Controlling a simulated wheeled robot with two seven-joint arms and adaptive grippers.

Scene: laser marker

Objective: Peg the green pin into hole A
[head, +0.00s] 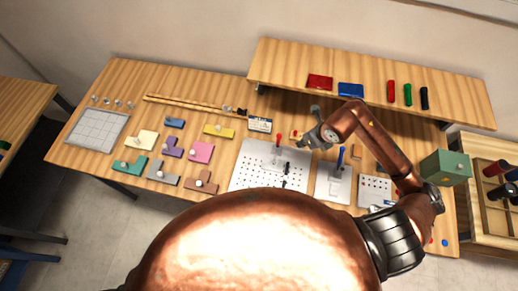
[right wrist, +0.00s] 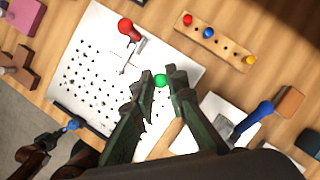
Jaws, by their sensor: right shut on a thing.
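The green pin (right wrist: 160,80) shows its round green head between the fingertips of my right gripper (right wrist: 161,84) in the right wrist view. The right gripper (head: 302,144) is shut on it, at the edge of the white board with holes (right wrist: 85,45). In the head view the board (head: 245,175) lies at the middle of the table. I cannot read any hole label, so hole A cannot be told. The pin's shaft is hidden by the fingers. A dark and copper part, probably my left gripper (right wrist: 48,140), shows at the lower left of the wrist view; its jaw state is unclear.
A red-headed handle (right wrist: 125,26) stands on the board. A wooden strip (right wrist: 228,50) holding red, blue and yellow balls lies beside it. A blue handle (head: 341,156) stands on a plate to the right. Coloured blocks fill the left; a shelf (head: 430,105) runs behind.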

